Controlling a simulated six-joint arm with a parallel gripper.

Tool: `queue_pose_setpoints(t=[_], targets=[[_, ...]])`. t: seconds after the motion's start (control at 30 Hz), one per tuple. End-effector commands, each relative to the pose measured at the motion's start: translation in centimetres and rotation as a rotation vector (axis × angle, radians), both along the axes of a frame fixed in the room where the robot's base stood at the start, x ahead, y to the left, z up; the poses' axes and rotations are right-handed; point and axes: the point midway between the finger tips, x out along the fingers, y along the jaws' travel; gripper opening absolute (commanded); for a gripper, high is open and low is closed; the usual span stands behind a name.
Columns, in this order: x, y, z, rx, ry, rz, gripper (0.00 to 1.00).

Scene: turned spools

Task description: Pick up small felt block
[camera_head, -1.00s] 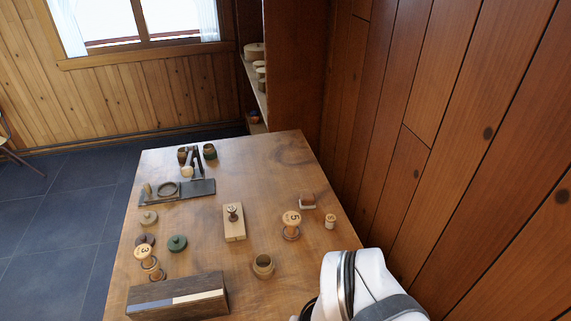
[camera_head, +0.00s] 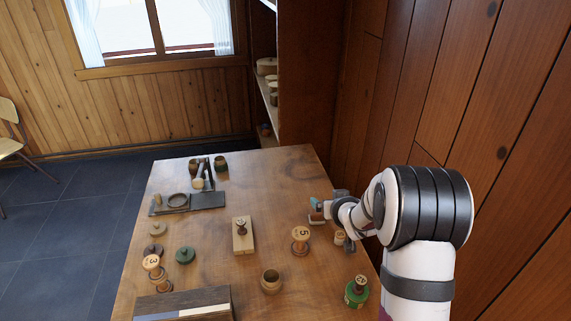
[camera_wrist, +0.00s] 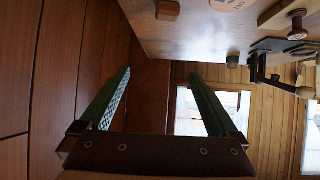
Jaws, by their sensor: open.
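The small felt block (camera_head: 316,217), brown on top with a pale underside, sits near the table's right edge. It is partly hidden by my gripper in the head view. In the wrist view the brown block (camera_wrist: 167,10) shows at the top edge, beyond the fingertips. My gripper (camera_wrist: 160,74) is open, with nothing between its green fingers. In the head view my gripper (camera_head: 318,203) is beside the block, at its far side in the picture; I cannot tell whether it touches.
A green spool (camera_head: 357,291) is near the front right. The wooden wall (camera_head: 440,90) is close on the right.

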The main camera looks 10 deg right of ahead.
Motion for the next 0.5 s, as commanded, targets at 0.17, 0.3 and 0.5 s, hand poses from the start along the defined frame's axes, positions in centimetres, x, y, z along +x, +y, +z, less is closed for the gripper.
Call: queue_pose_setpoints(t=[0.17, 0.3, 0.5], targets=[[2.8, -0.5, -2.8, -0.008, -0.133, 0.1, 0.96], [2.9, -0.3, -5.9, -0.008, -0.143, 0.11, 0.96], [2.9, -0.3, -11.0, -0.01, -0.143, 0.11, 0.96]])
